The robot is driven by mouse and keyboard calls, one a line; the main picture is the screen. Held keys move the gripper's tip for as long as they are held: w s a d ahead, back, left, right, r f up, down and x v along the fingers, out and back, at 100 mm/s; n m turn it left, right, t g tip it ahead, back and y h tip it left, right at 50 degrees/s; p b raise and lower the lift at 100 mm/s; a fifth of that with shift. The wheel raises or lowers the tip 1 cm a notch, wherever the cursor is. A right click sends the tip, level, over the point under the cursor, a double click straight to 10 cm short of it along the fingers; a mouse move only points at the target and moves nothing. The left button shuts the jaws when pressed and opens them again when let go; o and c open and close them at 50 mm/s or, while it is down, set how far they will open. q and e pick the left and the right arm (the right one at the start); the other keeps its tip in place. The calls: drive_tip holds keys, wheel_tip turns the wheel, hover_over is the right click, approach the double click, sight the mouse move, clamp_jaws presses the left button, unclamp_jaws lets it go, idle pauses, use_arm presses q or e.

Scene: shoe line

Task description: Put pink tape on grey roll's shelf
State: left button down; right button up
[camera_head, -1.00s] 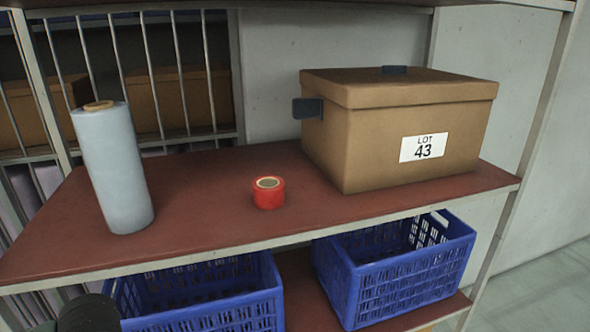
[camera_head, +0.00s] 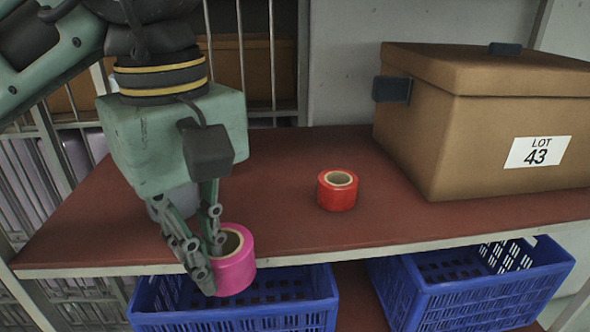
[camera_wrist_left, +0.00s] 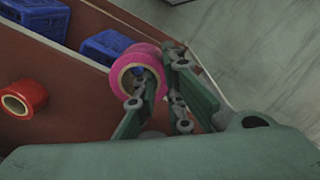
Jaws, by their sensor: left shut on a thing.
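My left gripper (camera_head: 208,262) is shut on the pink tape (camera_head: 240,273), holding it by its ring wall at the front edge of the red-brown shelf (camera_head: 285,190). The pink tape also shows between the fingers in the left wrist view (camera_wrist_left: 150,52). From the head I cannot tell whether it touches the shelf edge. The grey roll (camera_head: 157,208) is almost wholly hidden behind my left gripper; only a small pale part shows at the shelf's left. My right gripper is not in view.
A red tape roll (camera_head: 337,191) stands mid-shelf, also in the left wrist view (camera_wrist_left: 40,94). A lidded brown box (camera_head: 470,135) labelled LOT 43 fills the right side. Blue crates (camera_head: 240,318) (camera_head: 470,295) sit below. The shelf is clear between gripper and red roll.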

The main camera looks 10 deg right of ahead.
use_arm(q)
drive_tip(key=w+d+p, duration=0.1)
drive_tip(key=w+p, duration=0.1)
drive_tip(key=w, duration=0.3)
drive_tip(key=w+d+p, duration=0.1)
drive_tip(key=w+p, duration=0.1)
drive_tip(key=w, duration=0.4)
drive_tip(key=w+d+p, duration=0.2)
drive_tip(key=w, duration=0.3)
drive_tip(key=shift+w, duration=0.15)
drive_tip(key=shift+w+p, duration=0.4)
drive_tip(key=shift+w+f+p, duration=0.15)
drive_tip(key=shift+f+p, duration=0.15)
drive_tip(key=shift+f, duration=0.05)
wheel_tip(320, 180, down, 2)
drive_tip(key=shift+f+p, duration=0.15)
drive_tip(key=shift+p, duration=0.4)
drive_tip(key=shift+f, duration=0.3)
drive_tip(key=shift+f, duration=0.15)
drive_tip(key=c, duration=2.3)
unclamp_jaws()
drive_tip(key=shift+d, duration=0.1)
drive_tip(key=o, duration=0.5)
drive_tip(key=shift+c, duration=0.2)
